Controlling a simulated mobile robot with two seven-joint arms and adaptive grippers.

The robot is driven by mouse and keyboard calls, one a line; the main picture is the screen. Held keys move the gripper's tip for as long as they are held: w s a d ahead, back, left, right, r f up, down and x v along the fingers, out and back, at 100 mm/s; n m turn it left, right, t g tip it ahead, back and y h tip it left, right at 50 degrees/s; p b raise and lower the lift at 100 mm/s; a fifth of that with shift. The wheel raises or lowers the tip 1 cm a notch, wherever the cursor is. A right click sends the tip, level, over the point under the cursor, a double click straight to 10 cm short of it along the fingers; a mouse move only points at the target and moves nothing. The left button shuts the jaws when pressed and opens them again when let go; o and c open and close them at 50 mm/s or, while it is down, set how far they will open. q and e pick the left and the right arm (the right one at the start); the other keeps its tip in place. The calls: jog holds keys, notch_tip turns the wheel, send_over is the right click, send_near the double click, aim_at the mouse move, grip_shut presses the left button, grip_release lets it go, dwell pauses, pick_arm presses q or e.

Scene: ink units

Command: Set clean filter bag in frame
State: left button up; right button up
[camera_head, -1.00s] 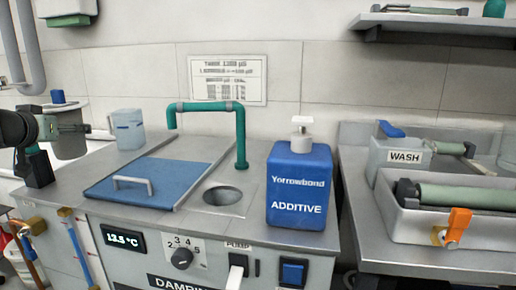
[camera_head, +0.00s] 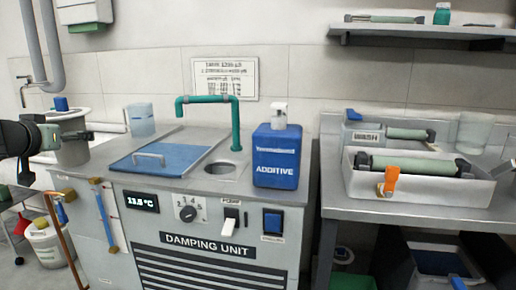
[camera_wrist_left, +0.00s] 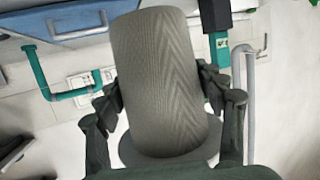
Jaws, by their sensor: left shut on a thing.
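My left gripper (camera_head: 52,134) comes in from the left in the head view and is shut on a grey, tapered filter bag (camera_head: 73,152). The bag hangs in the air left of the damping unit. In the left wrist view the bag (camera_wrist_left: 163,80) is a grey cylinder with a herringbone weave between the two fingers (camera_wrist_left: 168,100). A round opening (camera_head: 220,168) is in the unit's top, below the green pipe; I cannot tell a separate frame in it. My right gripper is not in view.
The damping unit has a blue lid (camera_head: 160,155) with a handle, a green pipe (camera_head: 236,125) and a blue additive bottle (camera_head: 276,158) on top. A clear jug (camera_head: 141,120) stands at the back left. A wash bench with a white tray (camera_head: 420,188) is at the right.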

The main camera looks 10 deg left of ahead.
aim_at(77, 154)
pick_arm(q)
jog(key=f, duration=0.4)
jog(key=shift+w+d+f, duration=0.2)
jog(key=shift+w+d, duration=0.05)
jog(key=shift+s+d+f+m+h, duration=0.65)
jog(key=shift+s+d+f, duration=0.65)
jog(key=shift+d+f, duration=2.5)
jog(key=shift+s+d+f+m+h, duration=0.45)
jog(key=shift+s+d+f+h, duration=1.25)
jog(key=shift+f, duration=3.45)
jog(key=s+d, duration=0.4)
jog(key=d, duration=0.7)
jog(key=s+d+f+m, duration=0.1)
jog(key=s+d, duration=0.3)
jog(key=d, duration=0.8)
jog(key=shift+f+t, duration=0.25)
jog(key=shift+t, duration=0.05)
